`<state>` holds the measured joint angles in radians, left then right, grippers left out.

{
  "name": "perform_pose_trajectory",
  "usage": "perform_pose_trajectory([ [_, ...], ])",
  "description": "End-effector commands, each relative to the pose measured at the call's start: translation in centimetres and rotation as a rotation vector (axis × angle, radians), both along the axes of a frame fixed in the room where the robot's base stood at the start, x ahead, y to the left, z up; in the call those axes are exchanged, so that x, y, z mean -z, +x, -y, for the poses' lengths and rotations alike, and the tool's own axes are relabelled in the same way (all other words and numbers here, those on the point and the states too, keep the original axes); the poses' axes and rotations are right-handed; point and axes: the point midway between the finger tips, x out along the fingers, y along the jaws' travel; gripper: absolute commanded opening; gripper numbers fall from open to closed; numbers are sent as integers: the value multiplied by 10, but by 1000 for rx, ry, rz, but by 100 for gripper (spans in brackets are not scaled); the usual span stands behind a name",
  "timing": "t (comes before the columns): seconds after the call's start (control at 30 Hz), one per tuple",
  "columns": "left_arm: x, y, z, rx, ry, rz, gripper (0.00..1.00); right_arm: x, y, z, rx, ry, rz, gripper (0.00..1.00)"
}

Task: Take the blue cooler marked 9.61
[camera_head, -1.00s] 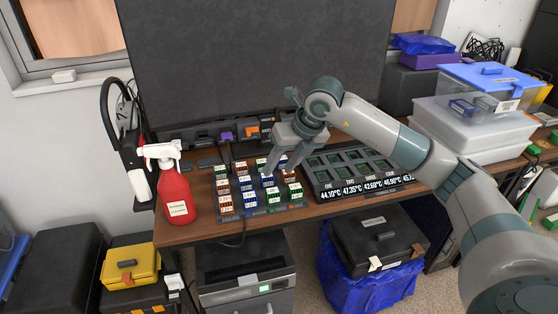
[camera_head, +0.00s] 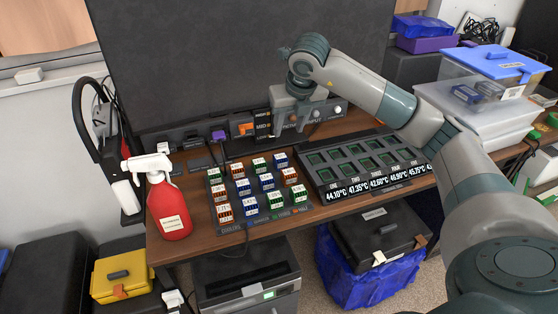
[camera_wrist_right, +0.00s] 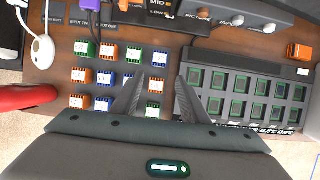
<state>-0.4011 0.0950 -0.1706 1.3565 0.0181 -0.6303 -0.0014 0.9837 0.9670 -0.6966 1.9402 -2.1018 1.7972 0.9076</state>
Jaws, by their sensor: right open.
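Several small coolers with white labels stand in a grid on a dark tray (camera_head: 233,228) on the wooden desk; they are blue, orange and green. Blue ones include a back-right cooler (camera_head: 281,160), a middle cooler (camera_head: 266,182) and a front cooler (camera_head: 250,204). The label numbers are too small to read, so I cannot tell which is 9.61. My right gripper (camera_head: 289,124) is open and empty, behind and to the right of the grid.
A black board (camera_head: 322,181) with several green-bottomed slots and temperature readouts lies right of the coolers. A red spray bottle (camera_head: 170,208) stands at the left. A dark monitor (camera_head: 190,70) and a row of knobs (camera_head: 337,110) are behind. Clear plastic boxes (camera_head: 480,110) are at the right.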

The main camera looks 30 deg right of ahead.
Motion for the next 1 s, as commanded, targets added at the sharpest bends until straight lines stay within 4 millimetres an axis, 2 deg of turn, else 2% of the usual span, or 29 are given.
perform_pose_trajectory([
  [0.17,1,-4,-1,1,1,-5,0,2,1,0,0,1,-1,41],
  [0.37,-4,2,1,2,-3,19,0,19,7,1,0,2,-5,41],
  [0.6,-6,11,17,5,-26,64,0,56,22,5,1,2,-6,41],
  [0.8,-10,16,20,9,-34,105,0,89,35,8,0,2,-4,41],
  [1.0,-12,19,23,13,-40,131,0,109,44,10,0,1,-1,41],
])
